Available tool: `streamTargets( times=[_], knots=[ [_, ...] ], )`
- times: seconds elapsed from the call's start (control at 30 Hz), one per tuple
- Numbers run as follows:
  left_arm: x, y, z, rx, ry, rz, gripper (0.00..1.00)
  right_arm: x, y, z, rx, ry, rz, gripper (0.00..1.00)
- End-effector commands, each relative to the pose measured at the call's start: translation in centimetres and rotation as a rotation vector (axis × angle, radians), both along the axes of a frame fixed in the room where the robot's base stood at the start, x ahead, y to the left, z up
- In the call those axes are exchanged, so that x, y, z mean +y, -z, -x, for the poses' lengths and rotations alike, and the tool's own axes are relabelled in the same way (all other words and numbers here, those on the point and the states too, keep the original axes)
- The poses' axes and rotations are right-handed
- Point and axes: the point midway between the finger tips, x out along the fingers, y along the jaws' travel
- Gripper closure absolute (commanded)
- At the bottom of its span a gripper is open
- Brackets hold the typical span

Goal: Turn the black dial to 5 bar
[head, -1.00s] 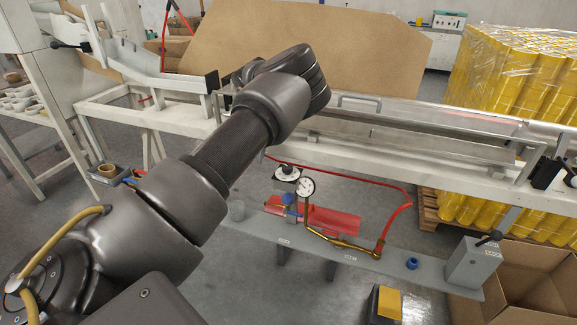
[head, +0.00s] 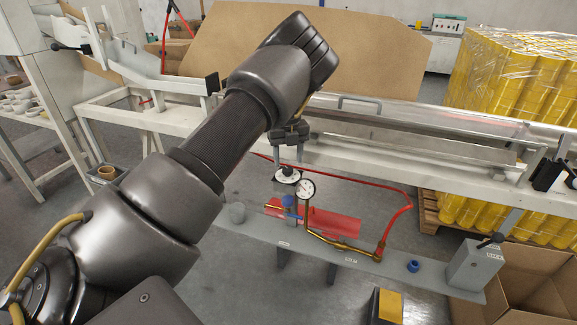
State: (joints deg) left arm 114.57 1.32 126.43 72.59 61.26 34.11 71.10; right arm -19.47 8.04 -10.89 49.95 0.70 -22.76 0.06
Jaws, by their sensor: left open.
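The black dial (head: 287,172) sits on a round white scale plate above the grey bench rail. It is small and partly hidden by my left gripper (head: 294,166). That gripper points down with its two fingers apart, at or just above the dial. I cannot tell whether the fingers touch it or stand around it. A round white pressure gauge (head: 306,188) is just right of and below the dial. Its reading is too small to make out. My right gripper is not in view.
A blue knob (head: 288,201) and brass pipe (head: 340,245) are below the gauge. A red hose (head: 398,222) loops to the right. A grey switch box (head: 474,266) stands on the rail's right end. The white machine frame (head: 400,146) runs behind.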

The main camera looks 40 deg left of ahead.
Motion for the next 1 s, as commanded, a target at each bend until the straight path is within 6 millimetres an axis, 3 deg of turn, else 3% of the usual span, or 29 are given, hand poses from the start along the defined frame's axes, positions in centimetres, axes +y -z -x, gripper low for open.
streamTargets(
  times=[0.23, 0.6, 0.93, 1.0],
  knots=[
    [0.0, 2.9, 0.1, 0.001, 0.0, 0.0, 0.48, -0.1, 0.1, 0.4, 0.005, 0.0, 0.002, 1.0],
    [0.0, 3.4, 0.0, 0.001, 0.0, 0.001, 0.48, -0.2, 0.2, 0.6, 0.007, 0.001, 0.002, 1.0],
    [0.0, 3.4, 0.0, 0.001, 0.0, 0.001, 0.91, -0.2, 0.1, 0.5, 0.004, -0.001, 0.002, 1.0],
    [0.0, 3.4, 0.0, 0.0, 0.001, 0.0, 0.92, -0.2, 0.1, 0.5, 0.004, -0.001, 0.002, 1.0]
  ],
)
